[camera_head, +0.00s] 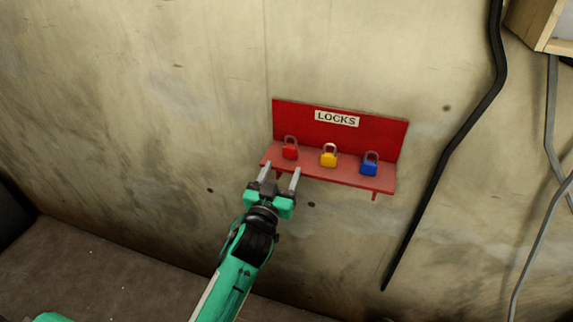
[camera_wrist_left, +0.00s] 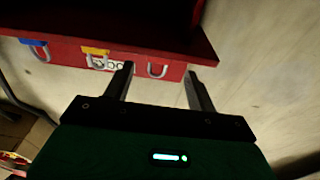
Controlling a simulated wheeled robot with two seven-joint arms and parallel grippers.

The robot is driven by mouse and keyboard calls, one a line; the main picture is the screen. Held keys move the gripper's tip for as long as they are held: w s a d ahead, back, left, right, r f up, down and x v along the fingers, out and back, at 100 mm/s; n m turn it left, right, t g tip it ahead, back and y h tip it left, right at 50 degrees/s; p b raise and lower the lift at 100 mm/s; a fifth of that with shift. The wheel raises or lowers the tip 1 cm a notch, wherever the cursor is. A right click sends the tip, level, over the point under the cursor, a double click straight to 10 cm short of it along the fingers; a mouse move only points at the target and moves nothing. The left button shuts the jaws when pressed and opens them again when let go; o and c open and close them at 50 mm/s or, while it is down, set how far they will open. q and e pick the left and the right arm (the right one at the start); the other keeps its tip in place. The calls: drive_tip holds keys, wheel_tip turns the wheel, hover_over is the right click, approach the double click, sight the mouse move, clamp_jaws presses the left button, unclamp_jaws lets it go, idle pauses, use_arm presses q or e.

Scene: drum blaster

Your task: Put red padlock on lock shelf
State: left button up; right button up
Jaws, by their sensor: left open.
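The red padlock (camera_head: 290,151) stands upright at the left end of the red lock shelf (camera_head: 330,174). My left gripper (camera_head: 281,171) is open and empty, with its fingertips near the shelf's front left edge, just below the padlock in the head view. Nothing is between the fingers. In the left wrist view the shelf (camera_wrist_left: 150,38) appears upside down. There the red padlock's grey shackle (camera_wrist_left: 150,72) shows between the open fingers (camera_wrist_left: 157,73), beyond their tips, and its red body blends into the shelf. My right gripper is not in view.
A yellow padlock (camera_head: 328,159) and a blue padlock (camera_head: 369,169) stand to the right on the same shelf. A LOCKS label (camera_head: 337,118) is on its back panel. A black cable (camera_head: 447,152) runs down the wall at right. The wall left of the shelf is clear.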

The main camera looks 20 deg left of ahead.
use_arm(q)
drive_tip(key=s, duration=0.2)
drive_tip(key=s+b, duration=0.1)
drive_tip(key=s, duration=0.1)
drive_tip(key=s+f, duration=0.1)
drive_tip(key=shift+s+a, duration=0.1)
drive_tip(key=shift+s, duration=0.3)
